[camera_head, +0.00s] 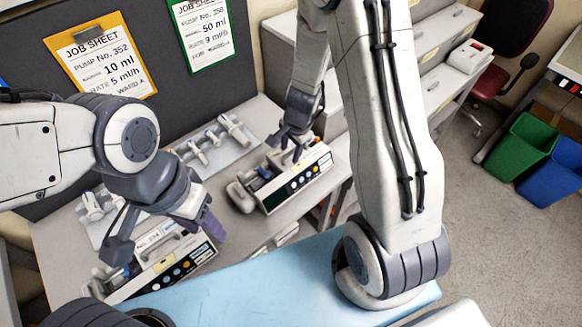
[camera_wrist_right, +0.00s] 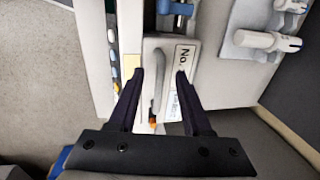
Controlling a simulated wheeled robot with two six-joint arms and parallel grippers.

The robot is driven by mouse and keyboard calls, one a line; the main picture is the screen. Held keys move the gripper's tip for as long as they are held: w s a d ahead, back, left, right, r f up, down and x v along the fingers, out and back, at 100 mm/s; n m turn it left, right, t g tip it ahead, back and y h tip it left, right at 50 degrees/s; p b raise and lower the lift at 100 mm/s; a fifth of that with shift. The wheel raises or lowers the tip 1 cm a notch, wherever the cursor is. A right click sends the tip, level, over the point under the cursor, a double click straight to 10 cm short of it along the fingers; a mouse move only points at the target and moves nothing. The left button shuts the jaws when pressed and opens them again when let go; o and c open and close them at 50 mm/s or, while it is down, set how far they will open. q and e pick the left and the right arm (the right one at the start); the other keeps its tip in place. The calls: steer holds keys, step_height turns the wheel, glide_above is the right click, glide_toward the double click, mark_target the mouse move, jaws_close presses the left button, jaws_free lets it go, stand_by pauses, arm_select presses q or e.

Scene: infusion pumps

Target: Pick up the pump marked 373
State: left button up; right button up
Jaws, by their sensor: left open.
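One infusion pump (camera_head: 165,268) lies at the lower left in the head view. Its label seems to read No. 394. My left gripper (camera_head: 162,240) is open above it, fingers spread to either side of its top. A second pump (camera_head: 300,180) lies further right on the bench. My right gripper (camera_head: 292,147) is over its top. In the right wrist view, the right gripper (camera_wrist_right: 159,74) is open, with the pump's grey handle (camera_wrist_right: 157,85) between its fingers. The label (camera_wrist_right: 184,58) there shows "No."; its digits are hidden behind a finger. I cannot read 373 anywhere.
Job sheets for pump 352 (camera_head: 100,62) and another pump (camera_head: 203,30) hang on the dark panel. Clamps and fittings lie on a pale board (camera_head: 228,150) behind the pumps. A light-blue surface (camera_head: 270,278) is in front. Green (camera_head: 522,146) and blue (camera_head: 555,172) bins stand right.

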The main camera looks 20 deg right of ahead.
jaws_close()
stand_by(1.3)
